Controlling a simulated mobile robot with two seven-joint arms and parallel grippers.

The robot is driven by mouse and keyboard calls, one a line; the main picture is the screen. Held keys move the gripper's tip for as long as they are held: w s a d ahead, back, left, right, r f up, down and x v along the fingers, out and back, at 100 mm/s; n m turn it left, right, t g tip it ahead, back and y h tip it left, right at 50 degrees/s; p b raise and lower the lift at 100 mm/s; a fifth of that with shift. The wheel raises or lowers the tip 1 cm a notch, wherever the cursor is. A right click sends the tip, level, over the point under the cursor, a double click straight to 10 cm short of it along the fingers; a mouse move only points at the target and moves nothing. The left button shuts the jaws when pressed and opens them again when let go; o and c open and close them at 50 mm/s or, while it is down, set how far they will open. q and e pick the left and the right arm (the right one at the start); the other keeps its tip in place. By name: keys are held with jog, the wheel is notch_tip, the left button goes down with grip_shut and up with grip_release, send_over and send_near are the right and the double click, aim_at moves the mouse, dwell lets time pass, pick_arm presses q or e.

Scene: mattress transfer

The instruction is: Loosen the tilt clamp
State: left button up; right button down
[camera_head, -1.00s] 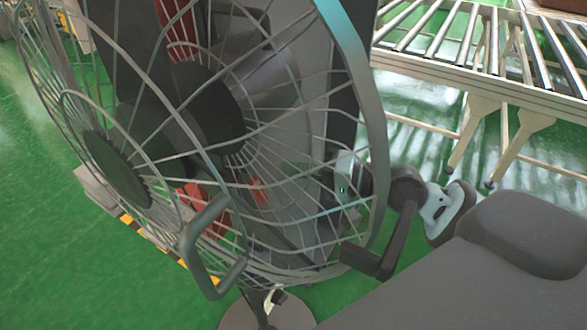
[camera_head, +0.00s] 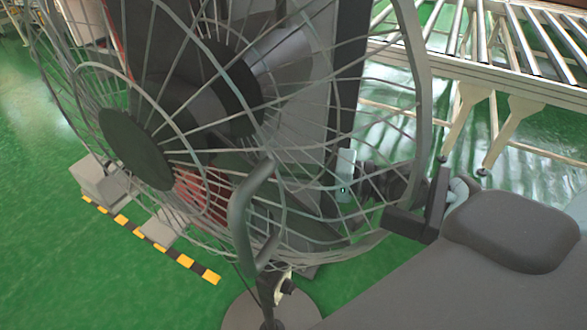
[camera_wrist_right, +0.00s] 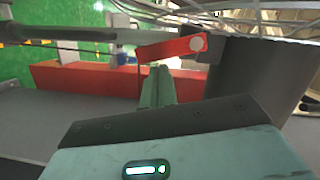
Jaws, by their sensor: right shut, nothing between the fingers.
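A large grey wire-cage fan (camera_head: 137,148) fills the left and middle of the head view, on a stand with a round base (camera_head: 240,312). My right gripper (camera_head: 322,182) is behind the cage, seen through its wires, and points left. In the right wrist view its fingers (camera_wrist_right: 160,72) are together and empty. Just beyond them is a red lever (camera_wrist_right: 172,47) with a pale round bolt at its right end, perhaps the tilt clamp. I cannot tell whether the fingers touch it. The clamp is not clear in the head view. My left gripper is not in view.
A roller conveyor (camera_head: 480,62) stands at the upper right. Black-and-yellow floor edging (camera_head: 150,238) and grey blocks (camera_head: 98,182) lie behind the fan at left. A dark cylindrical part (camera_wrist_right: 255,75) is close right of my fingers. Green floor is clear at lower left.

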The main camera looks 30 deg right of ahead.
jog(key=m, duration=0.1)
jog(key=a+f+m, duration=0.1)
jog(key=m, duration=0.1)
jog(key=shift+s+a+f+y, duration=0.1)
jog(key=shift+s+y, duration=0.25)
jog(key=shift+y, duration=0.05)
jog(key=shift+t, duration=0.3)
